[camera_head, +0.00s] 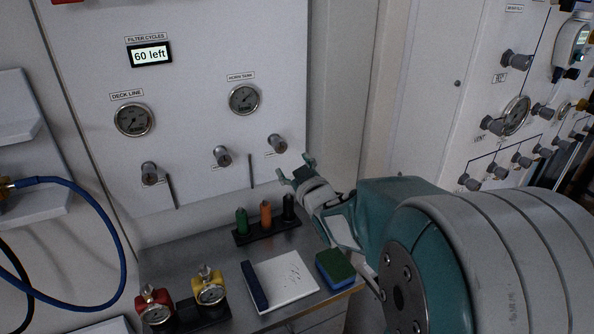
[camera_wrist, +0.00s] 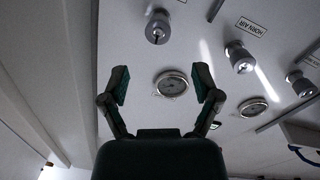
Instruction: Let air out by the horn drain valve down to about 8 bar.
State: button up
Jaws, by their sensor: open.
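The horn tank gauge (camera_head: 244,98) is a round dial on the white panel; its needle is too small to read. Below it to the right is a grey knob (camera_head: 277,143) with an unreadable label, which may be the horn drain valve. This knob also shows at the top of the wrist view (camera_wrist: 158,27). The middle knob (camera_head: 222,156) is labelled HORN AIR in the wrist view (camera_wrist: 239,57). My gripper (camera_head: 296,168) is open and empty, just below and right of the right knob, apparently not touching it. In the wrist view its fingers (camera_wrist: 162,78) frame the horn tank gauge.
The deck line gauge (camera_head: 133,119) and a third knob (camera_head: 149,173) are at left. A filter display (camera_head: 150,55) reads 60 left. Colored cylinders (camera_head: 265,215), a white pad (camera_head: 285,279) and a sponge (camera_head: 335,269) lie on the bench below. Another panel (camera_head: 460,120) stands at right.

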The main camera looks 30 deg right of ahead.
aim_at(281, 149)
jog(key=shift+s+a, duration=0.1)
jog(key=shift+s, duration=1)
jog(key=w+m, duration=0.2)
jog(key=w, duration=0.1)
jog(key=w+m, duration=0.2)
jog(key=w, duration=0.2)
jog(key=w+d+m, duration=0.1)
jog(key=w+m, duration=0.1)
jog(key=w, duration=0.2)
jog(key=shift+w, duration=0.2)
jog(key=shift+c, duration=0.3)
grip_shut()
